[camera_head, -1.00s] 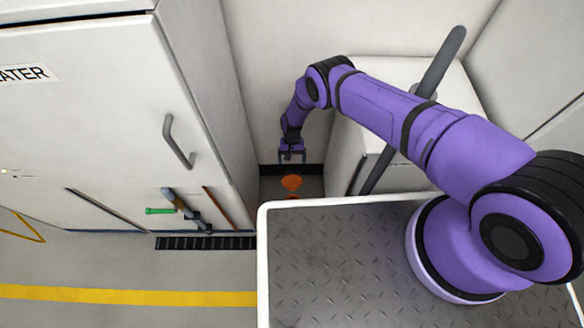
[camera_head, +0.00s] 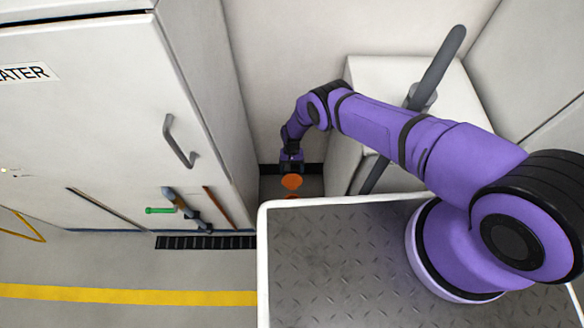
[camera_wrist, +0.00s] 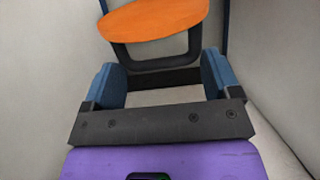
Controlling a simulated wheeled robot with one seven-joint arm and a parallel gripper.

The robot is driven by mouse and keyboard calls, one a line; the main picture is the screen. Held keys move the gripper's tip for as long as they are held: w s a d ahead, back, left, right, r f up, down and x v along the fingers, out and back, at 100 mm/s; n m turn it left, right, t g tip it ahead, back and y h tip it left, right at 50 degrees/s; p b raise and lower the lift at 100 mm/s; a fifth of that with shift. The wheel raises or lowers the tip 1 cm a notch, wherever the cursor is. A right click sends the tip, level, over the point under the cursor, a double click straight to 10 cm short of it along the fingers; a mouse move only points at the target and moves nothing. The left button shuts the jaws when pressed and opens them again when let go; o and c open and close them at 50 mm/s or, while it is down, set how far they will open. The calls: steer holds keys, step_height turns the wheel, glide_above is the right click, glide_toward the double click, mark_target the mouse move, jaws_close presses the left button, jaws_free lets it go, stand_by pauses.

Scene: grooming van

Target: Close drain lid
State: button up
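An orange round disc, which looks like the drain lid (camera_head: 291,182), shows in the narrow gap between the white cabinet and the white box in the head view. In the wrist view the orange disc (camera_wrist: 155,18) is at the top, with a black loop-shaped frame just below it. My gripper (camera_head: 291,167) is right above the disc in the head view. In the wrist view my gripper (camera_wrist: 160,78) has its two blue fingers wide apart with nothing held between them. The black loop is beyond the fingertips; whether they touch it I cannot tell. The drain opening is not clearly seen.
A white cabinet (camera_head: 90,110) with a grey handle stands left of the gap. A white box (camera_head: 390,75) with a grey lever (camera_head: 440,62) stands right. A second orange edge (camera_head: 291,196) shows just behind my deck's rim. Open floor (camera_head: 120,265) lies left.

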steer(key=shift+c, duration=0.7)
steer(key=shift+s, duration=0.1)
